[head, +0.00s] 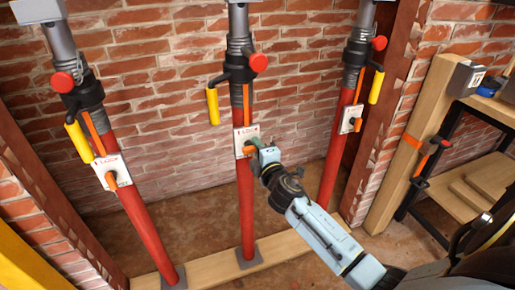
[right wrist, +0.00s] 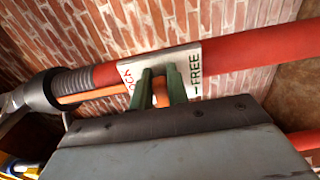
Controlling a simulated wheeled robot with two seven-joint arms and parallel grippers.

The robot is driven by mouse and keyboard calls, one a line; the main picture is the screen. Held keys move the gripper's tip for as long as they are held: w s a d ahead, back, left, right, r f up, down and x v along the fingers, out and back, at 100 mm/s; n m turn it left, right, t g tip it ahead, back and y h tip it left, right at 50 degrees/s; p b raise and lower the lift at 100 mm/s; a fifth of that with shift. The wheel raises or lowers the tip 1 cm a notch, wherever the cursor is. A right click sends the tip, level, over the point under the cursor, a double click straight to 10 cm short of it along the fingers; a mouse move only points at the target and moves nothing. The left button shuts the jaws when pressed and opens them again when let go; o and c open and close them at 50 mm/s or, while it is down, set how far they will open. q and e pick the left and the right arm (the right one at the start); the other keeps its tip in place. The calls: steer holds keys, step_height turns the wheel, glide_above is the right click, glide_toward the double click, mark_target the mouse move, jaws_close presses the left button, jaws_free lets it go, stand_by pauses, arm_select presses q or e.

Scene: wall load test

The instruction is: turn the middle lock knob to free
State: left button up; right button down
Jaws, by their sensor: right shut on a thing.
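The middle red prop (head: 246,210) stands upright before the brick wall. Its white lock plate (head: 241,134) is marked LOCK; the plate also shows in the right wrist view (right wrist: 194,60), with LOCK at its left and FREE at its right. My right gripper (head: 252,150) reaches the plate from the lower right. Its green fingers (right wrist: 160,88) are shut on the orange middle lock knob (right wrist: 160,95); only a little of the knob shows between them. The exact angle of the knob is hidden. My left gripper is not in view.
Similar props stand at left (head: 145,225) and right (head: 334,160), each with a white plate and yellow handle. A timber sole board (head: 215,268) lies under the feet. A wooden post (head: 412,140) and a black-framed shelf (head: 487,180) stand at right.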

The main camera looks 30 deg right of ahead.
stand_by(0.4)
steer(key=c, duration=1.4)
jaws_free()
steer(key=shift+o, duration=0.2)
steer(key=shift+s, duration=0.1)
